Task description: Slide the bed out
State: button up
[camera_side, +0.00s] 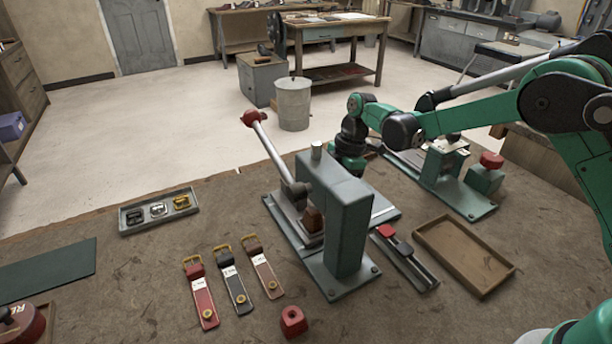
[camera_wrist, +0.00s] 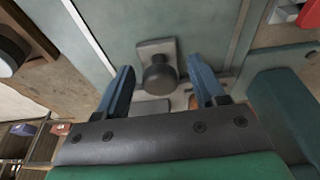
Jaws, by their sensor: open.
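My gripper (camera_wrist: 160,72) is open, with its two blue fingers pointing at a dark round knob (camera_wrist: 160,74) on a small grey plate. The knob lies between the fingers, near their tips, with a gap on both sides. The plate sits on a broad grey-green surface (camera_wrist: 120,25). I cannot tell for certain whether this knob belongs to the bed. In the side view my gripper (camera_side: 349,160) is behind the green press (camera_side: 345,215), which hides its fingertips. The press has a lever with a red knob (camera_side: 254,117) and a pale bed-like plate (camera_side: 384,208) at its far side.
A second green fixture (camera_side: 445,175) with a red-topped block (camera_side: 487,174) stands to the right. A wooden tray (camera_side: 425,232), a slide rail (camera_side: 410,262), several straps (camera_side: 234,285) and a buckle tray (camera_side: 130,231) lie around the press.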

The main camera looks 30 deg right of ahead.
jog(key=c, duration=0.7)
jog(key=shift+d, duration=2.05)
jog(key=shift+c, duration=0.2)
jog(key=shift+d, duration=2.1)
